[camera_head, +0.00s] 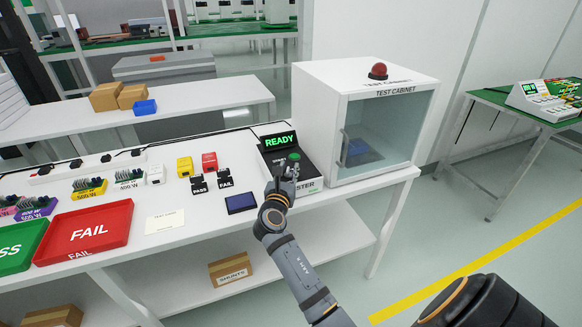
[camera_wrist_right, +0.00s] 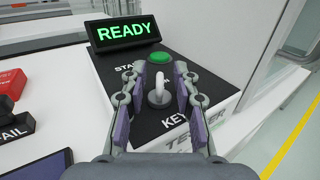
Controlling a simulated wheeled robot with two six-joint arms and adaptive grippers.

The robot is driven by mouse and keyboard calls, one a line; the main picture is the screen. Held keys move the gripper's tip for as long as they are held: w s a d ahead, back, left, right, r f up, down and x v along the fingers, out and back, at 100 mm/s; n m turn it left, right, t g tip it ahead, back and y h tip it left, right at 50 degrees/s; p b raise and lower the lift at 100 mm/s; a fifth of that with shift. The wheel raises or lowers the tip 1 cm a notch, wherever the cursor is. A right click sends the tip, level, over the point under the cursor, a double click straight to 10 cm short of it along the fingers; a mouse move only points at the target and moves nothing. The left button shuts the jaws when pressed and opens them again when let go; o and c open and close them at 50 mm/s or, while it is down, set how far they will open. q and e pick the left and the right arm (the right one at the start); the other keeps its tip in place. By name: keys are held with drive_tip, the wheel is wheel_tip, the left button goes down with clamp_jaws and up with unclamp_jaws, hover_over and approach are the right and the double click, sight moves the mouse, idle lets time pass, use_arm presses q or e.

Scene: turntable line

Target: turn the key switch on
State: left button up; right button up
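In the head view my right gripper (camera_head: 284,174) is over the front part of the tester and hides the key. A lit green "READY" display (camera_head: 279,141) stands at the tester's back, and a green start button (camera_wrist_right: 159,58) lies just behind the key. My left gripper is not in view.
The white test cabinet (camera_head: 340,80) with a glass door and red dome stands right beside the tester. Left of it are PASS and FAIL stamps (camera_head: 225,180), a dark blue pad (camera_head: 241,203), a card (camera_head: 165,221) and a red FAIL tray (camera_head: 112,222).

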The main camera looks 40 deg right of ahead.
drive_tip(key=shift+a+r, duration=0.15)
drive_tip(key=shift+c, duration=0.4)
clamp_jaws()
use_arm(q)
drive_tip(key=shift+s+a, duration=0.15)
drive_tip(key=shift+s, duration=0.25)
